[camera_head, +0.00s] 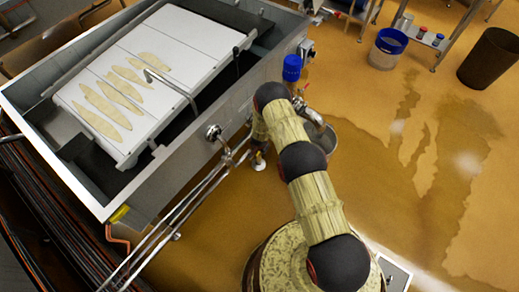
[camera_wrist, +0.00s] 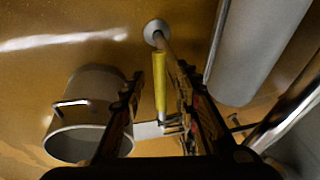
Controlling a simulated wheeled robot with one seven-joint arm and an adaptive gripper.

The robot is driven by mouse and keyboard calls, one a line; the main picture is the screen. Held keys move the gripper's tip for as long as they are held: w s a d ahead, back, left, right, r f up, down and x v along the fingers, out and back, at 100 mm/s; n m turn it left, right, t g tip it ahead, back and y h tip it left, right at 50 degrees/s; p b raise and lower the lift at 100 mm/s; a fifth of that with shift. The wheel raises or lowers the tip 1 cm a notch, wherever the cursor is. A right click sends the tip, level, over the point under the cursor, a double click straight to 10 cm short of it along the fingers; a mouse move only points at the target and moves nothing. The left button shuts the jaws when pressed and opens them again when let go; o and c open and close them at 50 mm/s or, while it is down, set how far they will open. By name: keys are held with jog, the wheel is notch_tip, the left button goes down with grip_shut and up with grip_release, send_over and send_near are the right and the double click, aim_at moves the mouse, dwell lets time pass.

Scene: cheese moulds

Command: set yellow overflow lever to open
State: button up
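The yellow lever (camera_wrist: 160,82) shows in the wrist view as a narrow yellow bar beside a metal pipe. My gripper (camera_wrist: 160,76) is open, with one dark finger on each side of the bar. I cannot tell whether either finger touches it; the right finger looks close to the pipe. In the head view my gripper (camera_head: 259,160) is low beside the vat's right side, mostly hidden by my arm. The lever cannot be made out there.
A steel vat (camera_head: 175,185) with white boards fills the left of the head view. Metal pipes (camera_head: 190,200) run along its side. A grey bucket (camera_wrist: 92,95) stands left of my fingers. Wet floor lies open at right.

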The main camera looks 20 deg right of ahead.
jog(key=v, duration=1.2)
